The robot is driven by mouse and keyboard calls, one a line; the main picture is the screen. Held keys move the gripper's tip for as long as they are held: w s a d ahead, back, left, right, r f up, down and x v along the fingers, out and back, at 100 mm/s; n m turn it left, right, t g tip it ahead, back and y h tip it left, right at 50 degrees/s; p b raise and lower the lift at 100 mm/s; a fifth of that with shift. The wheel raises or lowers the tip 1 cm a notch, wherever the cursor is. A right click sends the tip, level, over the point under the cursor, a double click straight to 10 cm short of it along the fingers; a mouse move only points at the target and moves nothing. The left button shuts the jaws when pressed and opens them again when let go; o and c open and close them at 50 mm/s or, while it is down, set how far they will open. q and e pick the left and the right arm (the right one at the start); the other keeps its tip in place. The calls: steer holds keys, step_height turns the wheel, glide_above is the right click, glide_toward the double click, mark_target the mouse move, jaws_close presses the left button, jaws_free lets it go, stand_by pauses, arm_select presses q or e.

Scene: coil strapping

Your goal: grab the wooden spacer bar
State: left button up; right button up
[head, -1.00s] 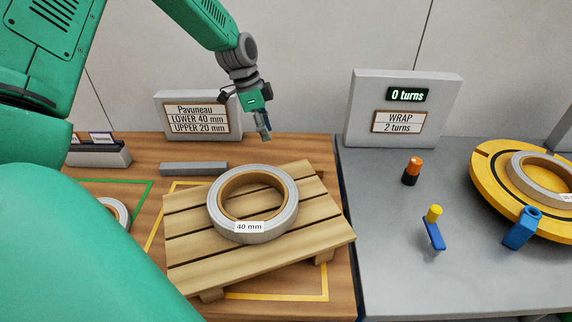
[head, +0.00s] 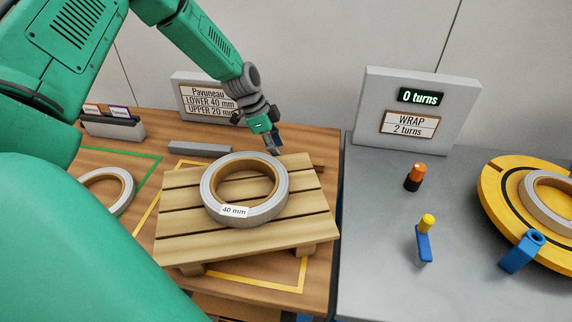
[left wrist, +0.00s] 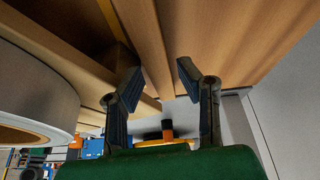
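A narrow brown wooden piece (head: 318,161), which looks like the spacer bar, shows just past the far right edge of the pallet (head: 178,228); the rest of it is hidden behind the pallet and my gripper. My left gripper (head: 274,150) is low at the pallet's far edge, behind the 40 mm coil (head: 210,203). In the left wrist view its fingers (left wrist: 158,72) are apart and empty. A long wooden strip (left wrist: 148,40), probably the bar, runs between and beyond the fingertips; contact cannot be told. My right gripper is not in view.
A grey bar-shaped block (head: 200,148) lies behind the pallet on the left. A sign (head: 190,98) stands at the back. The grey table at right carries an orange-topped button (head: 414,176), a blue-and-yellow part (head: 423,243) and a yellow turntable (head: 495,190).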

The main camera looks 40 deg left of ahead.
mark_target(284, 156)
arm_select(q)
steer(key=d+f, duration=0.2)
steer(key=d, duration=0.1)
steer(key=f, duration=0.1)
steer(key=a+f, duration=0.1)
steer(key=f, duration=0.1)
steer(key=shift+w, duration=0.1)
steer(key=shift+a+f, duration=0.15)
steer(key=shift+a, duration=0.2)
steer(key=shift+d, duration=0.2)
jaws_close()
steer(key=shift+w+d+r, duration=0.1)
steer(key=shift+d+r, duration=0.15)
steer(key=shift+d, duration=0.15)
steer(key=shift+w, duration=0.15)
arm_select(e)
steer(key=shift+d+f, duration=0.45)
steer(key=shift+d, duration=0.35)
